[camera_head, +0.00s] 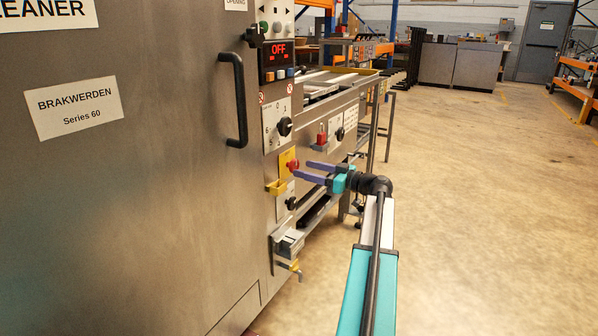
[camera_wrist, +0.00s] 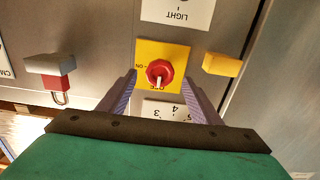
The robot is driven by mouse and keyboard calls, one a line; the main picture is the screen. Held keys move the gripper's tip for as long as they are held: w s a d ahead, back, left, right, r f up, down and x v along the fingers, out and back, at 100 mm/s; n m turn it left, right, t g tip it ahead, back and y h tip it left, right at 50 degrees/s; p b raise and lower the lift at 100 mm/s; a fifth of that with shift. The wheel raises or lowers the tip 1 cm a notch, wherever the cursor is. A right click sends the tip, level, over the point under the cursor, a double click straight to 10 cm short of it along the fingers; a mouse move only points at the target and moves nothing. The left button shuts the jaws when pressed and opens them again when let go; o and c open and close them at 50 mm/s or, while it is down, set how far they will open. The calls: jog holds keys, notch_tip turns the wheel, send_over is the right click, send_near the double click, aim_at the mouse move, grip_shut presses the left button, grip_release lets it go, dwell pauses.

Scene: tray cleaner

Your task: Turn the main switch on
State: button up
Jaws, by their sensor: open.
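The main switch is a red rotary knob (camera_head: 292,165) on a yellow plate (camera_head: 284,157), on the control column of the steel machine. In the wrist view the red knob (camera_wrist: 160,72) sits near the middle of its yellow plate (camera_wrist: 179,53), and the lettering is upside down. The knob's pale mark points down to the OFF label; ON is at its left. My gripper (camera_head: 301,169) is open with its purple fingers pointing at the switch. In the wrist view my gripper (camera_wrist: 160,82) has one finger on each side of the knob, apart from it.
A yellow latch (camera_wrist: 221,64) sticks out beside the plate. A red padlock-like part (camera_wrist: 58,82) hangs on the other side. A black door handle (camera_head: 235,100) and a display reading OFF (camera_head: 279,51) are above the switch. The floor (camera_head: 470,200) to the right is clear.

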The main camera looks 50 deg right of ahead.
aim_at(296, 167)
jog(key=shift+b+x, duration=0.4)
jog(key=shift+x, duration=1.45)
jog(key=c, duration=1)
